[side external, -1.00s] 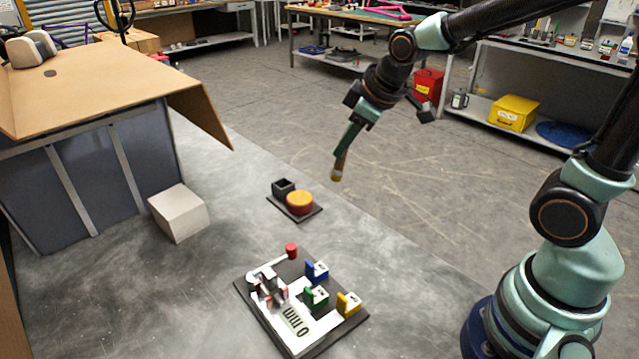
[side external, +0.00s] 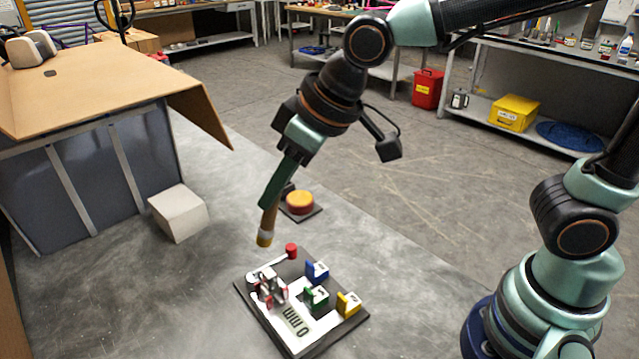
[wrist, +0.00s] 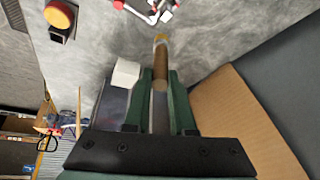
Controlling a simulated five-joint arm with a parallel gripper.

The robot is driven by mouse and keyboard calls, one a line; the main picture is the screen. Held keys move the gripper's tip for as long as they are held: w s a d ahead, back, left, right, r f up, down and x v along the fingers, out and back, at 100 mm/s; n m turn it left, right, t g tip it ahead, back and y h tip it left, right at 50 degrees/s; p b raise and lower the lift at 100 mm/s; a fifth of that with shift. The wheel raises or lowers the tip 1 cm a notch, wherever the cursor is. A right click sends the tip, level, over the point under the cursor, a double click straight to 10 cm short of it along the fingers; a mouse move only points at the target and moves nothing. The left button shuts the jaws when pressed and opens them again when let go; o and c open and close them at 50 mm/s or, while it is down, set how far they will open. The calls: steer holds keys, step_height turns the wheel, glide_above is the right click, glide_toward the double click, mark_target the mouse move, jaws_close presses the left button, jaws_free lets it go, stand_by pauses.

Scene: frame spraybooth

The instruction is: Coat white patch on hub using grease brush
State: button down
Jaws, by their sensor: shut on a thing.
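My gripper (side external: 275,193) is shut on the grease brush (side external: 267,222), a brown wooden stick with a pale band and a yellowish tip. The brush points down and slightly left, its tip above and behind the black fixture board (side external: 318,346). The wrist view shows the brush (wrist: 160,72) between my green fingers (wrist: 160,105). A silver hub-like part (side external: 268,284) with red pieces beside it sits at the board's left side. I cannot make out a separate white patch on it. A round yellow-topped red pot (side external: 299,200) stands behind the board, partly beside my gripper.
The board carries a red-knobbed lever (side external: 291,250) and blue (side external: 316,272), green (side external: 315,298) and yellow (side external: 348,304) blocks. A white box (side external: 178,212) stands left, near the large brown-topped bench (side external: 90,85). The floor between box and board is clear.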

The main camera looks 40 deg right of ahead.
mark_target(271, 232)
steer(key=shift+s+a, duration=0.2)
steer(key=shift+a, duration=0.25)
steer(key=shift+d+f, duration=0.1)
steer(key=shift+f, duration=2.1)
steer(key=shift+f, duration=0.55)
steer(key=shift+s+a, duration=0.1)
steer(key=shift+a, duration=0.25)
steer(key=shift+s+a, duration=0.1)
steer(key=shift+s, duration=0.15)
steer(key=shift+s, duration=0.35)
steer(key=shift+d, duration=0.2)
